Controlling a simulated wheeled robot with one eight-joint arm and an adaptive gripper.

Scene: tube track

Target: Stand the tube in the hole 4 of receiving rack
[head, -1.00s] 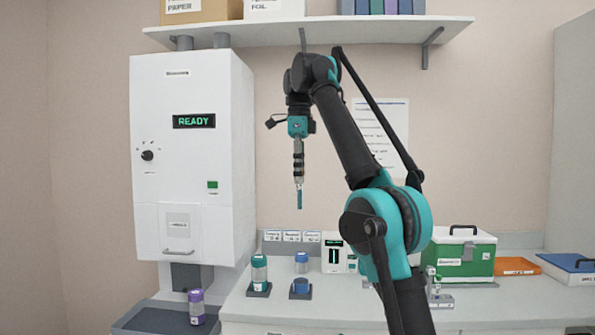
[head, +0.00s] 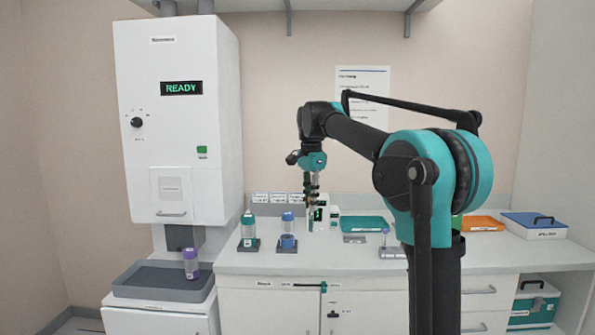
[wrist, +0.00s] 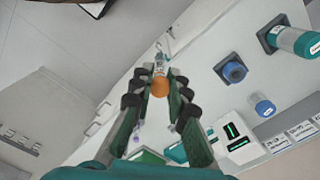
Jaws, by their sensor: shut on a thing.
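My gripper (wrist: 160,78) is shut on a tube (wrist: 160,68) with an orange cap, seen in the wrist view between the two fingers. In the head view my gripper (head: 312,188) points down above the counter; the tube there is too small to make out clearly. A small grey rack (head: 393,253) stands on the counter to the right, with a purple-capped tube (head: 385,237) at it. My arm partly hides it. I cannot tell whether it is the receiving rack, and no hole numbers are legible.
Two capped bottles on dark bases, one teal (head: 248,230) and one blue (head: 288,232), stand left of my gripper. A teal tray (head: 363,224) lies behind. The white machine (head: 180,120) reads READY; a purple-capped bottle (head: 191,263) stands on its dark tray (head: 160,283).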

